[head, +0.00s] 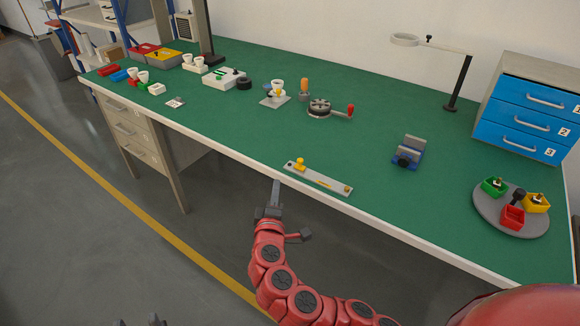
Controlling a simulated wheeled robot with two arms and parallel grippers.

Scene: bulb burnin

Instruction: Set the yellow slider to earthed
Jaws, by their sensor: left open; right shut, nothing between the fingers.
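The yellow slider (299,165) is a small knob standing near the left end of a narrow grey plate (312,177). The plate lies along the front edge of the green bench; its markings are too small to read. My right gripper (276,188) is shut and empty, in front of the bench edge, a little left of and nearer than the slider, and appears apart from it. My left gripper (141,322) barely shows at the bottom edge, its dark fingertips apart, open and far from the bench.
The green bench (225,120) carries a blue-grey vise (408,152) right of the plate and a round grey tray (483,207) with coloured bins at far right. A crank with a red handle (330,109) stands behind. The bench around the plate is clear.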

